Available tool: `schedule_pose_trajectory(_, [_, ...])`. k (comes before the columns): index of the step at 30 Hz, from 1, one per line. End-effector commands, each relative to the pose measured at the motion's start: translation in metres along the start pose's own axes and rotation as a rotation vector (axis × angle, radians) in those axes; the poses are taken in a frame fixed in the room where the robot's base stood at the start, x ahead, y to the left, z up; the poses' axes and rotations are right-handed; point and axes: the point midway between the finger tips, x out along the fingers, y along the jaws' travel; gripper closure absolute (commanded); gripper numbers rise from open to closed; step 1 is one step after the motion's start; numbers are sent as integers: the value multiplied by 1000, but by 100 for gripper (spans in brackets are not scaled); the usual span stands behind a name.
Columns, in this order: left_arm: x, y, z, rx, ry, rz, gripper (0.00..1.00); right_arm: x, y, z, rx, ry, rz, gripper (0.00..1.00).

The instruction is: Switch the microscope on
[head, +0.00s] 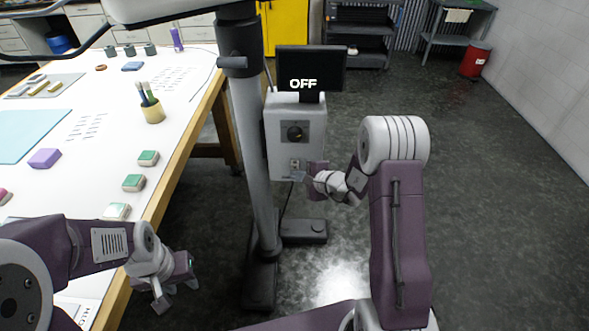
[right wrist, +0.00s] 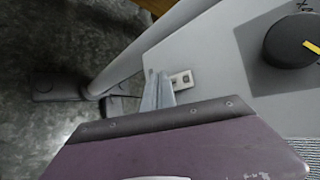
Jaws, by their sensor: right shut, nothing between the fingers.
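The microscope's grey control box (head: 296,115) is fixed to a grey column (head: 257,150). Its dark screen (head: 310,70) reads "OFF". A black knob (head: 295,132) sits on its front, with a small switch plate (head: 295,163) below. The right wrist view shows the knob (right wrist: 293,42) with a yellow mark and the pale switch plate (right wrist: 182,80). My right gripper (head: 296,176) is shut and empty; its fingertips (right wrist: 158,90) are beside the switch plate. I cannot tell whether they touch it. My left gripper (head: 176,292) is open and empty near the table's edge.
A white table (head: 100,110) on the left carries green-topped blocks (head: 134,182), a purple block (head: 45,158) and a pencil cup (head: 153,113). The stand's dark base (head: 262,280) is on the floor. The floor to the right is clear up to a red bin (head: 475,60).

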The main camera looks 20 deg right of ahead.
Motion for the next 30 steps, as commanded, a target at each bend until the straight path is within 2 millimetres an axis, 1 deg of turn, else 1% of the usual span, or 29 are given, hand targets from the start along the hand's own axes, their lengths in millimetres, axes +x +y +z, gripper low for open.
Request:
schedule_pose_trajectory(1, [4,0,0,0,0,0,64,3,0,-2,-1,0,-2,100])
schedule_pose_trajectory(3, [7,0,1,0,0,0,64,4,-1,-3,-1,0,-3,100])
schedule_pose_trajectory(14, [6,0,1,0,0,0,64,4,-3,-3,0,1,-1,100])
schedule_pose_trajectory(30, [10,0,1,0,0,0,64,8,-6,-6,0,0,-2,100])
